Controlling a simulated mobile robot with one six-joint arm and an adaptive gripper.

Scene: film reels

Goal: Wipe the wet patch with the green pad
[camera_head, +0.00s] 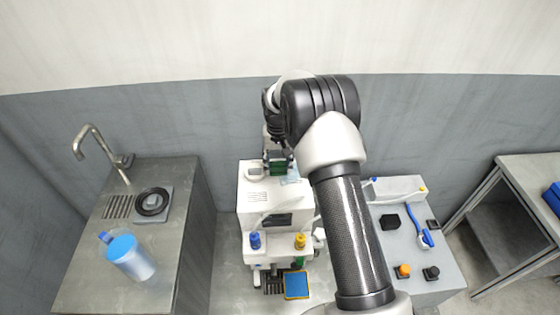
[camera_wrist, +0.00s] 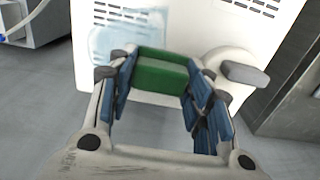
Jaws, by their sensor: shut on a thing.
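My gripper (camera_wrist: 158,78) is shut on the green pad (camera_wrist: 160,70), with a blue-padded finger on each side of it. In the head view the green pad (camera_head: 278,168) is at the top of the white machine (camera_head: 250,200), below my gripper (camera_head: 277,158). The wet patch (camera_wrist: 112,45) is a glossy, pale blue film on the white surface, and it also shows in the head view (camera_head: 291,180). The pad covers part of the patch in the wrist view. I cannot tell whether the pad touches the surface.
A grey raised handle (camera_wrist: 243,74) stands beside the pad on the machine. Blue (camera_head: 255,241) and yellow (camera_head: 300,241) knobs stick out lower down. A counter with a blue jug (camera_head: 130,257) is at left. A control box (camera_head: 410,255) is at right, partly behind my arm.

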